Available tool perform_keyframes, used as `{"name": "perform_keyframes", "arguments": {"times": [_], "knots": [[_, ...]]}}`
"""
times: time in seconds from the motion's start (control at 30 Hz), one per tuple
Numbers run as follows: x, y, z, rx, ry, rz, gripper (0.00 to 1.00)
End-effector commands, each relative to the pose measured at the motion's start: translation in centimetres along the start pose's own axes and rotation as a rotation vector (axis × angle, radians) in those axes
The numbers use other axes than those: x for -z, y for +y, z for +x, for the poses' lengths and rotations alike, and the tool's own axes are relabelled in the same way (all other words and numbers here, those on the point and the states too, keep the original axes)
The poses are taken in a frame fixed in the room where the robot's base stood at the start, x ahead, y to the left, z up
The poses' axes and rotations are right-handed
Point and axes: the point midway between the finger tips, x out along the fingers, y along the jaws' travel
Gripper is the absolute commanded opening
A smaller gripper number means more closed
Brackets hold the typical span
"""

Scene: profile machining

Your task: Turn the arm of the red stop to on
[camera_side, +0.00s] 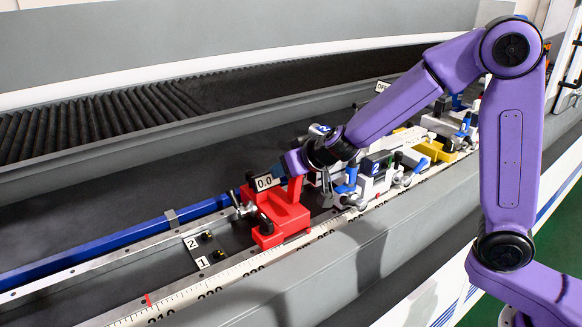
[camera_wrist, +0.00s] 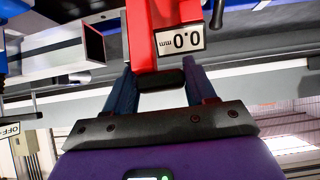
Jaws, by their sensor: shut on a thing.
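The red stop (camera_side: 285,218) sits on the rail beside the ruler in the side view. A red upright part rises from it to my gripper (camera_side: 284,166), and a "0.0" display shows just left of it. In the wrist view, the red arm of the stop (camera_wrist: 142,35) comes down from the top, with the "0.0 mm" display (camera_wrist: 180,40) on its right. My gripper (camera_wrist: 162,82) is shut on its black end (camera_wrist: 162,80), with one blue finger on each side. My wrist partly hides the grip in the side view.
A white and blue unit marked "2" (camera_side: 375,168) stands close on the right, with yellow and white units beyond. A plate marked "2" and "1" (camera_side: 202,250) lies on the left. The ruler (camera_side: 215,293) runs along the front. The rail at left is mostly clear.

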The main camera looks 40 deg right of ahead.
Motion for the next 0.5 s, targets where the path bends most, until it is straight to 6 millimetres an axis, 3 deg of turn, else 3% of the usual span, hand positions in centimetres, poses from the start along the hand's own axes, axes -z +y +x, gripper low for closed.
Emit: {"name": "perform_keyframes", "arguments": {"times": [0.17,0.2,0.23,0.5], "knots": [[0.25,-0.47,-0.07,0.010,0.006,-0.005,0.00],[0.25,-0.47,-0.07,0.010,0.006,-0.004,0.68],[0.25,-0.45,-0.07,0.010,0.006,-0.004,0.72],[0.12,-0.20,-0.05,0.004,0.003,-0.001,0.72]]}}
